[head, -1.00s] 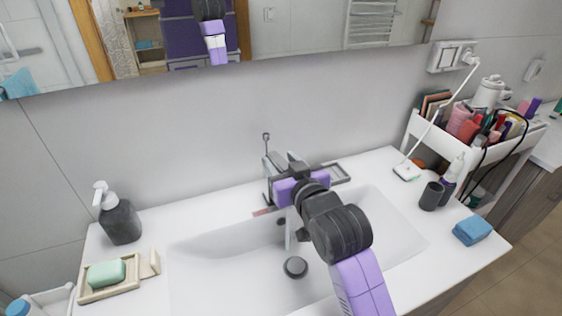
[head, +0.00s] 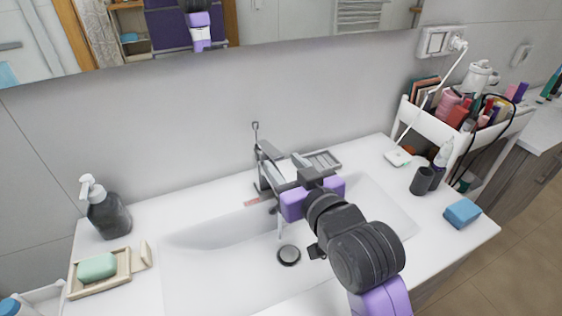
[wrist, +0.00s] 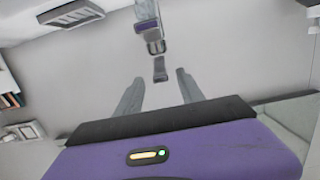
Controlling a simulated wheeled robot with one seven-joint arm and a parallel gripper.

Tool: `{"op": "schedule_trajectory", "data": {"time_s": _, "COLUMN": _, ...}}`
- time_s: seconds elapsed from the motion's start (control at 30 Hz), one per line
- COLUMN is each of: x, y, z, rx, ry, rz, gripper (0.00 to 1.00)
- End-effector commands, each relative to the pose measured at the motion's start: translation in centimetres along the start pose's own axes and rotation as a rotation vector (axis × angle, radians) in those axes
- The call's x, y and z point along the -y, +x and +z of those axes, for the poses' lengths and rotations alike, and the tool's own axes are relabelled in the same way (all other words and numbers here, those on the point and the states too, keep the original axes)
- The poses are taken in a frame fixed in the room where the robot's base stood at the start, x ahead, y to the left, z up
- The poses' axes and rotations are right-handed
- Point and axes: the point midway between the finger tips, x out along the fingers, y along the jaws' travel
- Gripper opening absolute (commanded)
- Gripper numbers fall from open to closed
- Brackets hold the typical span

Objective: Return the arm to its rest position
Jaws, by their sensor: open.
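My gripper (head: 312,190) is purple and dark grey. It hangs over the right part of the white sink basin (head: 200,262), just right of and in front of the metal faucet (head: 268,170). My dark grey wrist and purple arm link reach in from the lower right. In the wrist view my gripper (wrist: 158,85) shows two grey fingers spread apart with nothing between them. The fingertips are hard to make out in the head view.
A soap dispenser (head: 106,212) and green soap (head: 97,266) in a dish stand left. A dark cup (head: 422,181), a bottle (head: 440,162) and a blue sponge (head: 462,212) stand right. The mirror wall is behind.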

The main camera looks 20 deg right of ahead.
Motion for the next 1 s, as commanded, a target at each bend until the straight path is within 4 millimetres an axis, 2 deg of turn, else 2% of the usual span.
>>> {"op": "schedule_trajectory", "data": {"time_s": 0.47, "x": 0.0, "y": 0.0, "z": -0.2, "rx": -0.008, "ry": 0.000, "rz": 0.000, "gripper": 0.45}}
{"op": "schedule_trajectory", "data": {"time_s": 0.57, "x": 0.0, "y": 0.0, "z": -1.1, "rx": -0.047, "ry": 0.000, "rz": 0.000, "gripper": 0.45}}
{"op": "schedule_trajectory", "data": {"time_s": 0.67, "x": -0.1, "y": -0.3, "z": -3.1, "rx": -0.124, "ry": 0.000, "rz": 0.002, "gripper": 0.45}}
{"op": "schedule_trajectory", "data": {"time_s": 0.7, "x": -0.3, "y": -0.6, "z": -4.0, "rx": -0.162, "ry": 0.002, "rz": 0.005, "gripper": 0.45}}
{"op": "schedule_trajectory", "data": {"time_s": 0.77, "x": -0.5, "y": -1.3, "z": -4.4, "rx": -0.209, "ry": 0.008, "rz": 0.012, "gripper": 0.45}}
{"op": "schedule_trajectory", "data": {"time_s": 1.0, "x": -0.8, "y": -5.3, "z": -2.1, "rx": -0.305, "ry": 0.042, "rz": 0.031, "gripper": 0.45}}
